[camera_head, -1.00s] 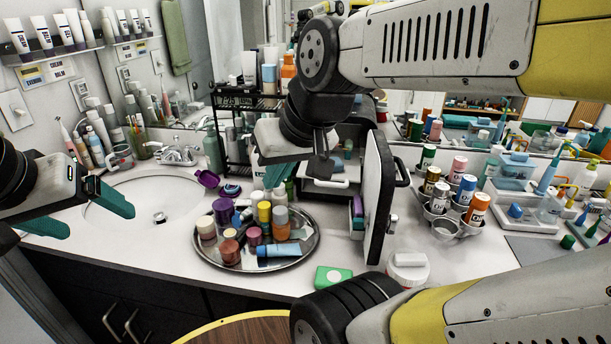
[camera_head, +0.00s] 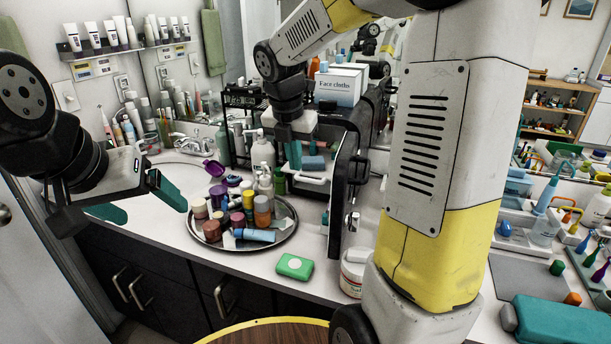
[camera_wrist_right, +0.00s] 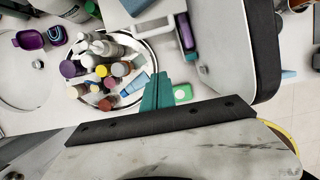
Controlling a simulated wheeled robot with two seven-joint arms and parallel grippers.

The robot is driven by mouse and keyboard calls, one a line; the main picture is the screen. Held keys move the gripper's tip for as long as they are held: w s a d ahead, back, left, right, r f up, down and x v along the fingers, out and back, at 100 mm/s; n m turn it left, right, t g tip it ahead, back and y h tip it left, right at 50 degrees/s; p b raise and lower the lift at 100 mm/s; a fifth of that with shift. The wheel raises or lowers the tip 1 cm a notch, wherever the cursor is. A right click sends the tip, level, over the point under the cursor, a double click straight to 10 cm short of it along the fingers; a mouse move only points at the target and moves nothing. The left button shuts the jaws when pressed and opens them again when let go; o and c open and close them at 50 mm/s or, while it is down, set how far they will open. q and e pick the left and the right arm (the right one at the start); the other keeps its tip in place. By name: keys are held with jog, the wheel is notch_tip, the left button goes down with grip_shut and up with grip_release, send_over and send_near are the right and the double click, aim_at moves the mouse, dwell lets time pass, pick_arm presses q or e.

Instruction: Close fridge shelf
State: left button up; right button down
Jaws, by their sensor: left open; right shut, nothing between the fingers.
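The small fridge (camera_head: 376,112) stands on the counter with its door (camera_head: 345,185) swung open toward me. A white fridge shelf (camera_head: 308,181) with a handle sticks out at the opening, with a blue item on it. The shelf also shows at the top of the right wrist view (camera_wrist_right: 158,20), beside the open door (camera_wrist_right: 236,45). My right gripper (camera_head: 293,152) is shut and empty, pointing down just left of the shelf; whether it touches is unclear. Its teal fingers also show in the right wrist view (camera_wrist_right: 157,92). My left gripper (camera_head: 137,202) is open and empty near the sink.
A green soap box (camera_head: 295,266) and a white jar (camera_head: 353,272) sit near the counter's front edge. A face cloths box (camera_head: 341,84) is on the fridge. My right arm hides the counter to the right.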

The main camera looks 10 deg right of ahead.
aim_at(319, 159)
jog(key=w+d+f, duration=0.3)
jog(key=w+f, duration=0.2)
jog(key=f, duration=0.4)
jog(key=shift+w+d, duration=0.25)
jog(key=shift+d, duration=0.05)
jog(key=w+d, duration=0.2)
jog(key=w, duration=0.1)
jog(key=w+d, duration=0.3)
jog(key=w, duration=0.1)
jog(key=w+d, duration=0.2)
jog(key=w, duration=0.1)
jog(key=shift+w+d, duration=0.15)
jog(key=shift+w, duration=0.35)
jog(key=shift+s, duration=0.2)
jog(key=shift+f, duration=0.1)
